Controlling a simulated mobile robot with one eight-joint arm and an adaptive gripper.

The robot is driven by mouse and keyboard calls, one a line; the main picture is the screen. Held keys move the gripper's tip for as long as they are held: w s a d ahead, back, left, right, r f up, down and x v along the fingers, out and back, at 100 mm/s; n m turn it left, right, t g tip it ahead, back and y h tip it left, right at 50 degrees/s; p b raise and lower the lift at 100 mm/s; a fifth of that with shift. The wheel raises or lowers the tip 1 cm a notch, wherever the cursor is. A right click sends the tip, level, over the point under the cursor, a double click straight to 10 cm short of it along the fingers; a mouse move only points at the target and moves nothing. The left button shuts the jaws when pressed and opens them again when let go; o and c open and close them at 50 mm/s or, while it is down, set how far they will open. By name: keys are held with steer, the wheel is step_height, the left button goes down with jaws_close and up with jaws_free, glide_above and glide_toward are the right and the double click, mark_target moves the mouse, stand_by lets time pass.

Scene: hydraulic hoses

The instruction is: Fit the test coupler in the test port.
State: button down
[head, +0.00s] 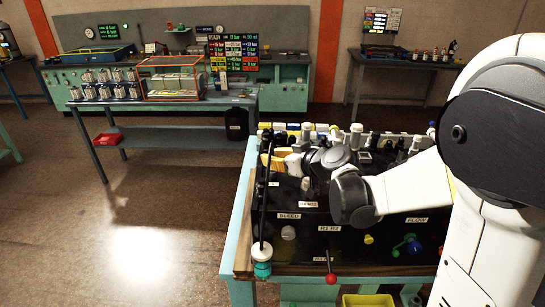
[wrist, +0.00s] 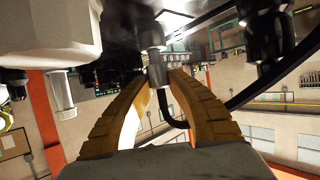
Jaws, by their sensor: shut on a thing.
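My gripper (head: 275,162) reaches over the left part of the black test bench in the head view, its tan fingers pointing left. In the wrist view my gripper (wrist: 160,82) has its two ribbed fingers closed on a silver cylindrical fitting, the test coupler (wrist: 157,70). A thin black hose (wrist: 175,112) curves away from near the coupler. The coupler lines up with a darker metal cylinder (wrist: 152,36) above it in the picture. I cannot tell whether they are joined or only close. The head view hides the coupler, and the test port cannot be made out for sure.
Many fittings (head: 356,135) crowd the bench's back edge. A thick black hose (head: 264,190) stands left of my gripper, above a teal-ended cylinder (head: 262,268). A red-knobbed lever (head: 331,278) is at the front. A white block (wrist: 55,35) is close by at left in the wrist view.

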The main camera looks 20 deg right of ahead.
steer(key=shift+f+b, duration=0.65)
steer(key=shift+f, duration=0.15)
steer(key=c, duration=1.2)
jaws_free()
steer(key=shift+c, duration=0.2)
steer(key=shift+r, duration=0.1)
steer(key=v, duration=1.2)
